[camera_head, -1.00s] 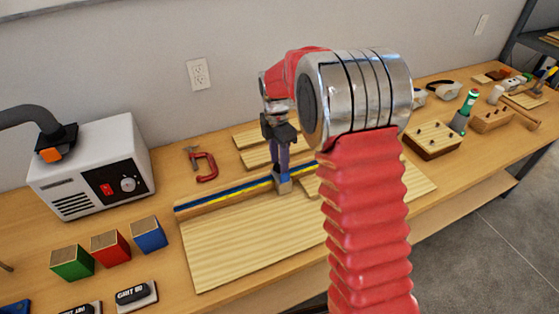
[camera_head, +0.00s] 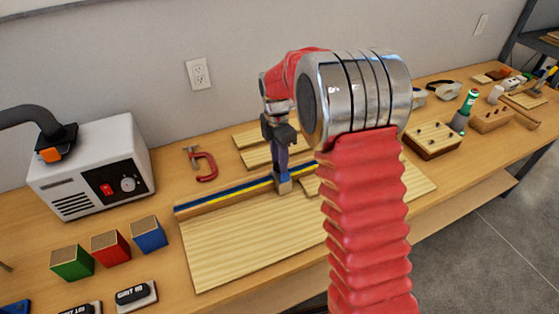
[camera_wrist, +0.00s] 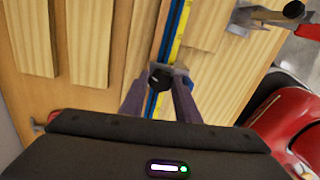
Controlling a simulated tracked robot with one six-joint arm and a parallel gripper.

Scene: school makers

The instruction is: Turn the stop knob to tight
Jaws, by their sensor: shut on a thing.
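The stop knob (camera_wrist: 160,79) is a small dark knob on a metal stop block on the blue and yellow rail. My gripper (camera_wrist: 161,84) has its two purple fingers on either side of the knob and is shut on it. In the head view my gripper (camera_head: 282,168) points down at the stop block (camera_head: 283,184) on the rail (camera_head: 225,197); the knob itself is hidden there by the fingers. Whether the knob is tight or loose cannot be told from its look.
A wooden board (camera_head: 245,245) lies in front of the rail, with more boards (camera_head: 265,156) behind it. A red clamp (camera_head: 206,167) lies to the left. A white machine (camera_head: 95,170) and red, green and blue blocks (camera_head: 110,248) stand further left. A pegged block (camera_head: 433,140) is at right.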

